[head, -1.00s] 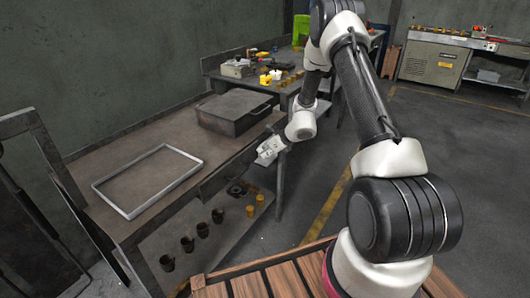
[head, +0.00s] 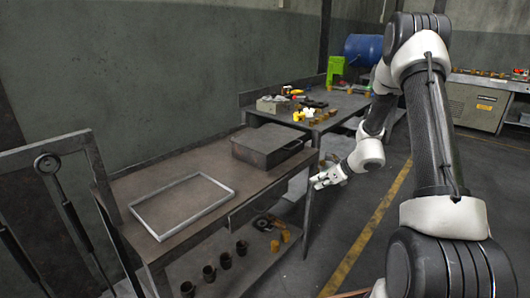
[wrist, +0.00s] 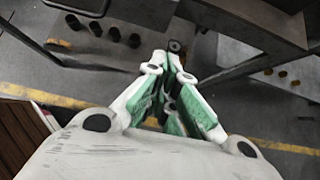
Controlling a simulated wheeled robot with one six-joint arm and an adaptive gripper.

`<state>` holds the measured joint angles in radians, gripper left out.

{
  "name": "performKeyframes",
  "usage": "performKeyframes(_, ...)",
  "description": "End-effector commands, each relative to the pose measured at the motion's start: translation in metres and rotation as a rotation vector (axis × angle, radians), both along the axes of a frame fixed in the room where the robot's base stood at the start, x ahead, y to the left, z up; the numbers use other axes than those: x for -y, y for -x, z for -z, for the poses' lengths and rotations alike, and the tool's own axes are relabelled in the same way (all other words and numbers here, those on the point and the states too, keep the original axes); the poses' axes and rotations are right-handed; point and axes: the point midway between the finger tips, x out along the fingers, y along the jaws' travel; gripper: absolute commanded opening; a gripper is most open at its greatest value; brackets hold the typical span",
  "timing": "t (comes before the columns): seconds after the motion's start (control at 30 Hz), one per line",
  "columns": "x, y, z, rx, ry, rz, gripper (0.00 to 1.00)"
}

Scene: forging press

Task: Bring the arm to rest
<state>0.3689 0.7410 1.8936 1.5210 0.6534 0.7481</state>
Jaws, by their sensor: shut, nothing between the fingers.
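My gripper (head: 328,180) hangs off the front edge of the workbench, near its right end, at the lower end of my bent arm. In the wrist view my gripper (wrist: 172,62) shows white and green fingers drawn together at the tips, with nothing between them. Below it the wrist view shows the grey floor and parts of the bench frame.
The workbench (head: 150,195) carries a silver rectangular frame (head: 222,205) and a dark metal box (head: 268,160). Several dark cups (head: 225,260) stand on its lower shelf. A second table (head: 345,105) holds small items. Open floor with a yellow line (head: 372,235) lies right.

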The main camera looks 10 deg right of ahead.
Motion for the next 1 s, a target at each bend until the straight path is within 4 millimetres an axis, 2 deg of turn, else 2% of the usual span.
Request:
performKeyframes(0.07,-0.002,0.001,-0.001,0.021,0.018,-0.038,0.0)
performKeyframes(0.13,-0.006,0.013,0.003,0.042,0.063,-0.155,0.0)
performKeyframes(0.23,-0.014,0.051,0.014,0.04,0.113,-0.351,0.0)
performKeyframes(0.33,-0.018,0.095,0.001,0.07,0.182,-0.598,0.0)
performKeyframes(0.4,-0.021,0.123,-0.019,0.104,0.237,-0.774,0.0)
performKeyframes(0.67,-0.019,0.212,-0.101,0.231,0.449,-1.348,0.0)
performKeyframes(0.8,-0.01,0.262,-0.151,0.287,0.603,-1.66,0.0)
performKeyframes(1.0,0.006,0.32,-0.21,0.324,0.849,-2.0,0.0)
